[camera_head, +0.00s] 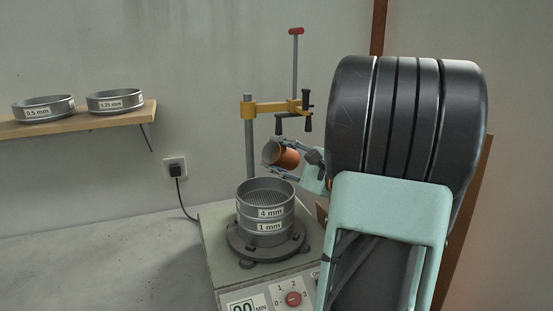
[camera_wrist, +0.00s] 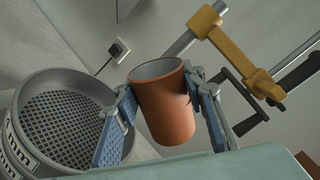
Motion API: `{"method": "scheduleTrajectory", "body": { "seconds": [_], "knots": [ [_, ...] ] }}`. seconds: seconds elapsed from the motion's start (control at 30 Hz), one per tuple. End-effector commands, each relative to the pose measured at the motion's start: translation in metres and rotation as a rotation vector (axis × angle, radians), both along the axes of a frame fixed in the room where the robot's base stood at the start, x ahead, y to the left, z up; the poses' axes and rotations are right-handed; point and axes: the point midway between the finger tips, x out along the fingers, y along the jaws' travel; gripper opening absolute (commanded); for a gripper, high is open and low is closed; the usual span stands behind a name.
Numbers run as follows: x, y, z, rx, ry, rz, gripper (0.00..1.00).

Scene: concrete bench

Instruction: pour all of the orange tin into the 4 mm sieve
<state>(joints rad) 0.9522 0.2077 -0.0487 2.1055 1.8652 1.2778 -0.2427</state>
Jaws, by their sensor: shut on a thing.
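The orange tin (camera_head: 287,158) is held in my gripper (camera_head: 284,157) above and slightly right of the sieve stack. It is tilted, with its open mouth facing left. In the wrist view the tin (camera_wrist: 166,110) sits between both fingers of my gripper (camera_wrist: 165,112), which touch its sides; its contents cannot be seen. The 4 mm sieve (camera_head: 268,212) is the top ring of the stack, above the 1 mm sieve (camera_head: 268,228). The 4 mm mesh (camera_wrist: 68,125) looks empty in the wrist view.
The stack stands on a shaker base (camera_head: 215,250) with a control panel. A yellow clamp (camera_head: 268,108) on a post rises behind the tin. A wooden shelf (camera_head: 75,125) at left holds the 0.5 mm sieve (camera_head: 43,109) and the 0.25 mm sieve (camera_head: 115,101). The bench at left is clear.

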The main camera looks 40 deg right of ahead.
Motion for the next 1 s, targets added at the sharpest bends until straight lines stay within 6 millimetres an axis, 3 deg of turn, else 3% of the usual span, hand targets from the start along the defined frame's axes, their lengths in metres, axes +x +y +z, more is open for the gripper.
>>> {"method": "scheduleTrajectory", "body": {
  "seconds": [1.0],
  "knots": [
    [0.000,0.004,-0.013,-0.197,-0.033,0.001,0.06]
  ]
}}
